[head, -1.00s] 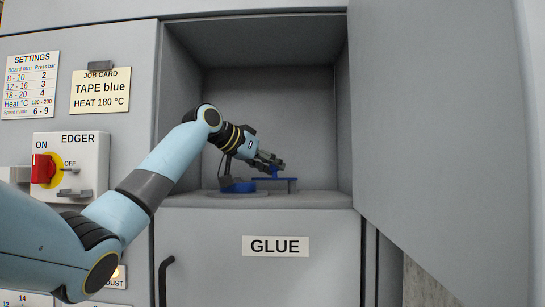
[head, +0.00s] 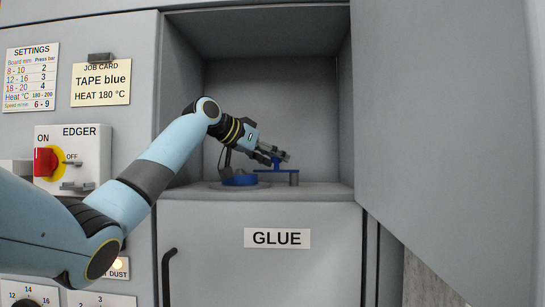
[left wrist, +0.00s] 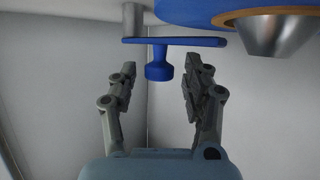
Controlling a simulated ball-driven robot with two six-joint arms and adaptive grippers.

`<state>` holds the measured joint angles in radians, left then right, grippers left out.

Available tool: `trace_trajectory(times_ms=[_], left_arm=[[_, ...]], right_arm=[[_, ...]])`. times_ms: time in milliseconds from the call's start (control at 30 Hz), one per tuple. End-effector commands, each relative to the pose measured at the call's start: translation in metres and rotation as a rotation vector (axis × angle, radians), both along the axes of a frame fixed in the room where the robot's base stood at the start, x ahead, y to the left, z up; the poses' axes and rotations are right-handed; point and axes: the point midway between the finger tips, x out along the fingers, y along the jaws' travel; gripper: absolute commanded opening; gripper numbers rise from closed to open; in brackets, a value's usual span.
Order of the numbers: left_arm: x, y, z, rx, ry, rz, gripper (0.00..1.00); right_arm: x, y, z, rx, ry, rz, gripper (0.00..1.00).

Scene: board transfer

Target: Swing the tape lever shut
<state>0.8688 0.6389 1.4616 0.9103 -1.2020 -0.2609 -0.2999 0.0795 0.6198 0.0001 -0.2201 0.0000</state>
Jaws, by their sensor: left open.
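The tape lever (head: 286,171) is a blue bar with an upright knob (head: 276,162), inside the open compartment. Its right end rests by a short grey post (head: 294,180). The blue tape roll (head: 240,180) is at the left end. In the left wrist view the lever bar (left wrist: 190,41) runs across the top, with the knob (left wrist: 158,68) between the fingertips. My left gripper (head: 283,156) is open at the knob; it also shows in the left wrist view (left wrist: 160,86). I see gaps on both sides of the knob there. My right gripper is out of view.
The compartment floor (head: 320,190) is free to the right of the post. The compartment's side walls and the large open door (head: 440,120) at right bound the space. In the left wrist view a metal cone (left wrist: 278,38) stands in the roll's core.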

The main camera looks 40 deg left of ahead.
Motion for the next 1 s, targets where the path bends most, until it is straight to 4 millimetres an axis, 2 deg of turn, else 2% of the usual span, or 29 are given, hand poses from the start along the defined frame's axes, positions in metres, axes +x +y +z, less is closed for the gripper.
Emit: trace_trajectory(times_ms=[167, 500, 600, 800, 1000], left_arm=[[-0.01, 0.004, 0.004, 0.002, -0.001, 0.002, 0.49], [-0.076, 0.022, 0.031, 0.009, 0.002, 0.004, 0.49], [-0.09, 0.026, 0.037, 0.007, 0.002, 0.004, 0.49], [-0.105, 0.028, 0.044, 0.003, 0.001, 0.002, 0.49], [-0.108, 0.027, 0.046, 0.0, 0.0, -0.001, 0.49]], right_arm=[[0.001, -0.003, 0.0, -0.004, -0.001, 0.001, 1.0], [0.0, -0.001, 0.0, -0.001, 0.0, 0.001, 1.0], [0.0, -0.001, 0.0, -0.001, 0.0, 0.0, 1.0], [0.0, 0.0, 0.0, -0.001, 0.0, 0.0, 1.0], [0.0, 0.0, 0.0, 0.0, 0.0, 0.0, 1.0]])
